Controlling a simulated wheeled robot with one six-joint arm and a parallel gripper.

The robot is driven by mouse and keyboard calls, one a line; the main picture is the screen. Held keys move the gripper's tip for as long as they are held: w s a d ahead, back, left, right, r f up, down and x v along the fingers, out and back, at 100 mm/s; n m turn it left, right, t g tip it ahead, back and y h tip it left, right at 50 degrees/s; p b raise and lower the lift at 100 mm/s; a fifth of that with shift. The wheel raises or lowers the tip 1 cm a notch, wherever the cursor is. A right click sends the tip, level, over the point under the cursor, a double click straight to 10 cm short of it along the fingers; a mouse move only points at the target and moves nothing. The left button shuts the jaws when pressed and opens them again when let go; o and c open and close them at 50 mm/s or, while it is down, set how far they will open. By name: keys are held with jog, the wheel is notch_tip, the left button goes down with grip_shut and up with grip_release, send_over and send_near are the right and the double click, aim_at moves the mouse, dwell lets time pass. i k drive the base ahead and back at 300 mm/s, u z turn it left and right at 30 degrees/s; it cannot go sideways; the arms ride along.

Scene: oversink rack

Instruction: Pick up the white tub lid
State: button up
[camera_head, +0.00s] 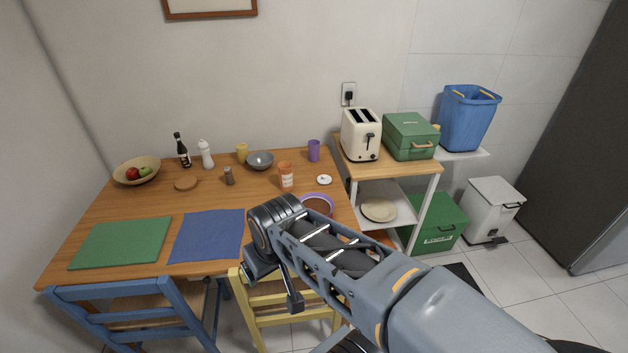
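A small white round lid (324,179) with a darker spot in its middle lies flat on the wooden table, near the table's right edge. I take it to be the tub lid. An orange tub (286,174) with a white label stands just to its left. My arm reaches in from the lower right and covers part of the table's front right. The lid itself is uncovered.
A purple-rimmed bowl (317,204) stands in front of the lid, partly behind my arm. A purple cup (313,151) and grey bowl (260,160) are behind it. A shelf unit with a toaster (361,135) stands right. Chairs (262,301) line the table's front.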

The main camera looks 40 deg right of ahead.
aim_at(324, 179)
jog(key=z, duration=1.75)
jog(key=k, duration=0.55)
jog(key=u, duration=0.9)
jog(key=i, duration=0.9)
jog(key=z, duration=0.15)
jog(key=k, duration=0.5)
jog(key=z, duration=0.65)
